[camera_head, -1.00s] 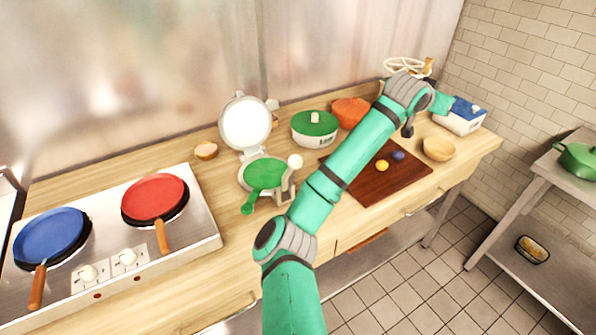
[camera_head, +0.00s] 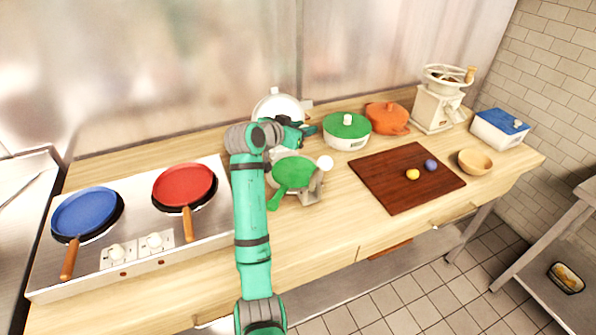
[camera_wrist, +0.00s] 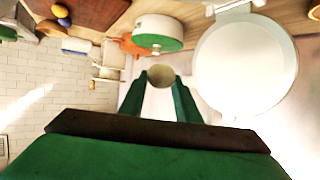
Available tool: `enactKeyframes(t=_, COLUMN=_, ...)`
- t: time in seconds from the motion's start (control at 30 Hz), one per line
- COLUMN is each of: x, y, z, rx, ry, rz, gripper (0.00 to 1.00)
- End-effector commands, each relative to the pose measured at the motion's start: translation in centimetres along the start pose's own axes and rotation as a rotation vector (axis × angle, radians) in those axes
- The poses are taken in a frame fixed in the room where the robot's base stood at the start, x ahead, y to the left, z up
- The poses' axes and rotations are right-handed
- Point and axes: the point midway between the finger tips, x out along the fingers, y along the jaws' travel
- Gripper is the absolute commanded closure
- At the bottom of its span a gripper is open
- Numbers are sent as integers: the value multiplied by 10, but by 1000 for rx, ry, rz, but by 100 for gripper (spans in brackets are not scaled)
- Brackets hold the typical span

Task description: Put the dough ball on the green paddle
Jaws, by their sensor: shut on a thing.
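My gripper (camera_head: 303,132) is in front of the raised round lid of the white press. In the wrist view, my gripper (camera_wrist: 160,92) is shut on a tan, round dough ball (camera_wrist: 160,76) held between its fingertips. I cannot make the ball out in the head view. The green paddle (camera_head: 292,173) lies flat on the base of the press, its handle pointing to the lower left. My gripper is above and behind the paddle, apart from it. The paddle is not clear in the wrist view.
The press's white lid (camera_head: 277,103) stands open, partly hidden by my arm. A white knob (camera_head: 325,163) rises at the paddle's right. A green-lidded pot (camera_head: 347,133) stands right of my gripper. A board (camera_head: 385,188) holds a yellow ball (camera_head: 412,174) and a blue ball (camera_head: 431,165).

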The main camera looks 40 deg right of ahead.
Motion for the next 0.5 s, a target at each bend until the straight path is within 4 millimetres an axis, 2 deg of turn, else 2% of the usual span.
enactKeyframes(t=0.03, x=-4, y=-7, z=14, rx=-7, ry=0, rz=-9, gripper=92)
enactKeyframes(t=0.1, x=-8, y=-13, z=26, rx=-10, ry=0, rz=-19, gripper=92)
enactKeyframes(t=0.23, x=-11, y=-19, z=39, rx=-12, ry=0, rz=-27, gripper=92)
enactKeyframes(t=0.37, x=-7, y=-19, z=53, rx=-13, ry=0, rz=-28, gripper=92)
enactKeyframes(t=0.5, x=3, y=-19, z=75, rx=-15, ry=-1, rz=-27, gripper=92)
